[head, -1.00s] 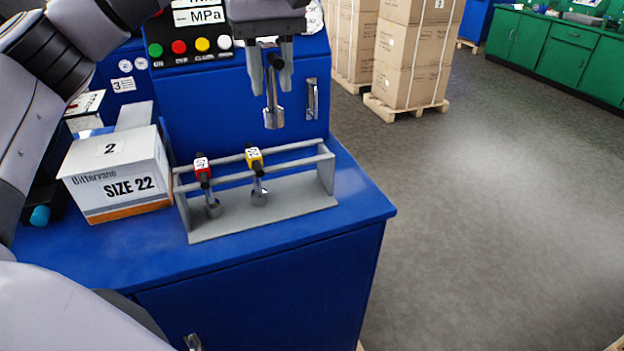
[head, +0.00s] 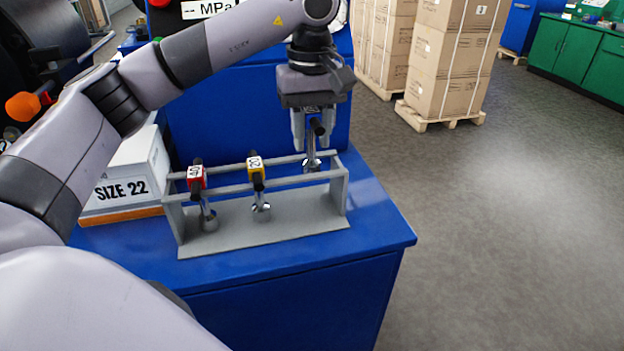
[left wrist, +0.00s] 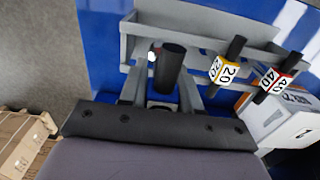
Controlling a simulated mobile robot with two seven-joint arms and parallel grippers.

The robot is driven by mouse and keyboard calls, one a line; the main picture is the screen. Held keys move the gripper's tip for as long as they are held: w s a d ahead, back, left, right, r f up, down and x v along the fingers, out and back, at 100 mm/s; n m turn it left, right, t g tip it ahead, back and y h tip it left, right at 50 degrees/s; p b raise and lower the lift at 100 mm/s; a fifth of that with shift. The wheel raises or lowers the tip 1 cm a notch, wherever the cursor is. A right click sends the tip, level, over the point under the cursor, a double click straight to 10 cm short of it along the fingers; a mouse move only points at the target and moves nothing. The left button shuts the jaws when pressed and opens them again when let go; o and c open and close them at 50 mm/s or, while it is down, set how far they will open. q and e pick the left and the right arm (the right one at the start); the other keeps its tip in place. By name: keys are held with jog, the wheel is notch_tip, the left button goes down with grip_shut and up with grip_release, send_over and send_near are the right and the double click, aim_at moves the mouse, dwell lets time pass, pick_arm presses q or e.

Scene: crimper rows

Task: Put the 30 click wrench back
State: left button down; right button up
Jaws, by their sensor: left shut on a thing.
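My left gripper (head: 312,130) is shut on a dark-handled wrench with a bright metal head (head: 311,164). The wrench hangs about upright, its head at the right part of the grey rack (head: 275,228), near the rear rail. I cannot tell whether it touches the rack. In the left wrist view its black handle (left wrist: 171,66) lies between the fingers; its number is not readable. The rack also holds a red-labelled 40 wrench (head: 197,180) at the left and a yellow-labelled 20 wrench (head: 256,172) in the middle. My right gripper is not in view.
The rack stands on a blue cabinet top (head: 370,212). A white SIZE 22 box (head: 130,170) stands just left of it. A blue panel rises behind. Stacked cartons (head: 450,65) stand on a pallet farther back; the floor at right is clear.

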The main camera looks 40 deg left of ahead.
aim_at(312, 110)
pick_arm(q)
notch_tip(312, 110, down, 8)
jog(key=shift+f, duration=0.1)
jog(key=c, duration=0.8)
grip_release()
notch_tip(312, 110, up, 12)
dwell(0.5)
